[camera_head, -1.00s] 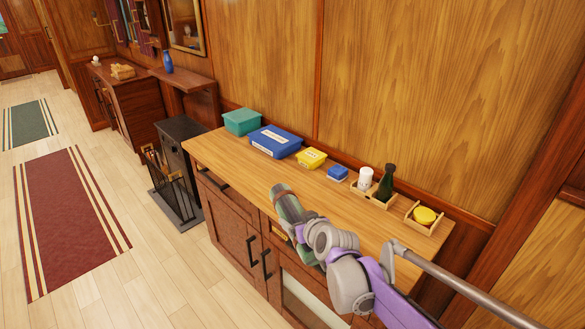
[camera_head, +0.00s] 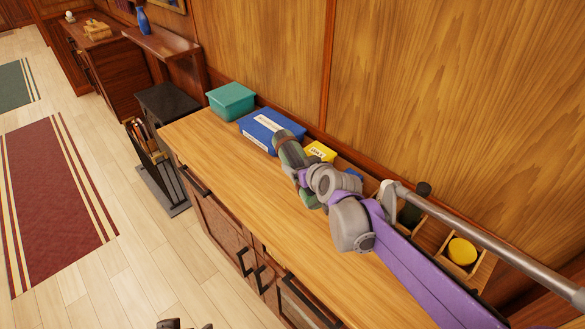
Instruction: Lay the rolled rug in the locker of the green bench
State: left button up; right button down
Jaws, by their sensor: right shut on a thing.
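The rolled rug (camera_head: 289,152), green with a brown band near its end, is held above the wooden sideboard top. My right gripper (camera_head: 304,178) is shut on it, and the arm hides part of the roll. The rug's far end stands in front of the blue box and the yellow box. The green bench and its locker are not in view. A small dark part at the bottom edge (camera_head: 180,324) may be the tip of my left gripper; too little shows to tell its state.
On the sideboard (camera_head: 215,160) stand a teal box (camera_head: 231,101), a blue box (camera_head: 262,134), a yellow box (camera_head: 320,151) and wooden trays, one with a yellow lid (camera_head: 462,251). A black stove-like box (camera_head: 167,103) stands beyond. Floor with a red runner (camera_head: 55,195) is open at left.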

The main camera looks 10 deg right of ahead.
jog(key=shift+w+f, duration=0.2)
jog(key=f, duration=0.5)
jog(key=shift+s+b, duration=0.25)
jog(key=shift+b, duration=0.1)
jog(key=shift+w+f, duration=0.1)
jog(key=shift+f, duration=2.05)
jog(key=shift+f+b, duration=0.15)
jog(key=shift+b, duration=0.2)
grip_release()
